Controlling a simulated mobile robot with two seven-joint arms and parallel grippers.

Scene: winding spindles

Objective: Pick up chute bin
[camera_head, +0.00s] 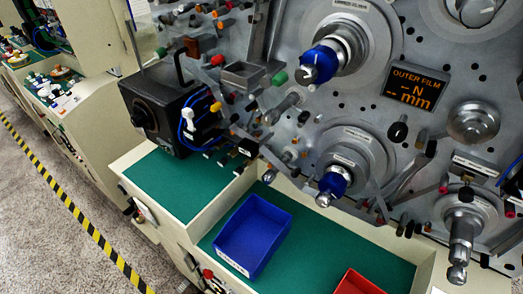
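A blue open bin (252,235) sits on the green surface of the cream ledge at the bottom middle. It is tilted in the picture, looks empty, and has a white label on its near edge that is too small to read. Part of a red bin (358,283) shows to its right, cut off by the bottom edge. I cannot tell from the label which one is the chute bin. Neither of my grippers is in view.
The grey winding machine panel (300,110) stands behind the bins, with blue-tipped spindles (332,183) jutting out above the ledge. A black box (165,110) stands at left. Green surface (190,178) is clear left of the divider. Yellow-black tape (75,210) marks the floor.

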